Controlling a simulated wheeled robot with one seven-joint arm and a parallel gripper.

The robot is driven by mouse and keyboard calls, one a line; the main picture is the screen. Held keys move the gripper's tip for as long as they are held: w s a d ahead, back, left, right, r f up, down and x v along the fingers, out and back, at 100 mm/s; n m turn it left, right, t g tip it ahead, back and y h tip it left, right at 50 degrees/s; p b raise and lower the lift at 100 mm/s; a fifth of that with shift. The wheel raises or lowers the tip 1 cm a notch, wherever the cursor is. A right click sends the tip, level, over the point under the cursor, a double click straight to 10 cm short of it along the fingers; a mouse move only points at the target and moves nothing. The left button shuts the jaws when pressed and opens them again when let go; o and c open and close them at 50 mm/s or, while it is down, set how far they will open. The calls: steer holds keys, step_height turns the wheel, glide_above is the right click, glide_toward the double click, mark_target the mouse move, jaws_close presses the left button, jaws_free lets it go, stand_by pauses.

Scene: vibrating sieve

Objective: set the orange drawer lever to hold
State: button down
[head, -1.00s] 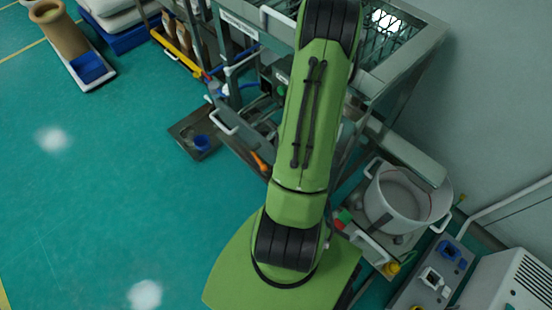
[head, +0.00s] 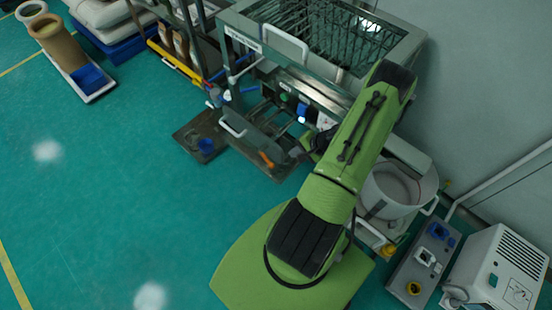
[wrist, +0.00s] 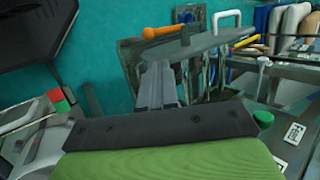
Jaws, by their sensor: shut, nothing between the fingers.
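The orange drawer lever (head: 266,159) sits at the near right end of the grey drawer (head: 240,134) under the sieve machine. In the wrist view the lever (wrist: 165,32) lies nearly level, its orange end to the left, by the drawer's edge. My gripper (wrist: 157,72) is shut and empty, pointing toward the drawer, below the lever in that picture. No contact with the lever shows. In the head view my gripper (head: 298,153) is small and dark, just right of the lever. The lever's position marks cannot be read.
The sieve frame (head: 250,45) with its mesh top stands above the drawer. A white pot (head: 395,190) is right of my arm. A floor tray with a blue scoop (head: 205,146) lies left of the drawer. The green floor at left is open.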

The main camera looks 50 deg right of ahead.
mark_target(269, 161)
steer(key=b+x, duration=0.2)
steer(key=x, duration=1.2)
steer(key=shift+f, duration=0.15)
steer(key=shift+s, duration=0.1)
steer(key=shift+b, duration=0.45)
